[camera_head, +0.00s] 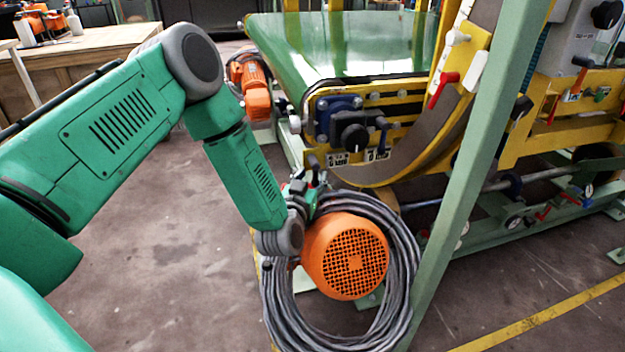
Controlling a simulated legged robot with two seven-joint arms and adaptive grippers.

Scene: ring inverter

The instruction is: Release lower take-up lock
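A yellow machine panel (405,112) carries a black round knob (355,139) on a dark blue block (338,107). A dark blue lever (383,133) stands just right of the knob, with small white labels (338,160) below. I cannot tell which part is the lower take-up lock. My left gripper (311,177) is below and left of the knob, apart from it, in front of the panel's lower left corner. It is small and partly hidden by its own wrist, so its opening is unclear. My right gripper is not in view.
An orange motor (346,256) ringed by a coil of grey cable (400,270) sits just below my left gripper. A pale green post (480,150) slants up right of the panel. A red-handled lever (443,88) is on the curved yellow frame. Open floor lies left.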

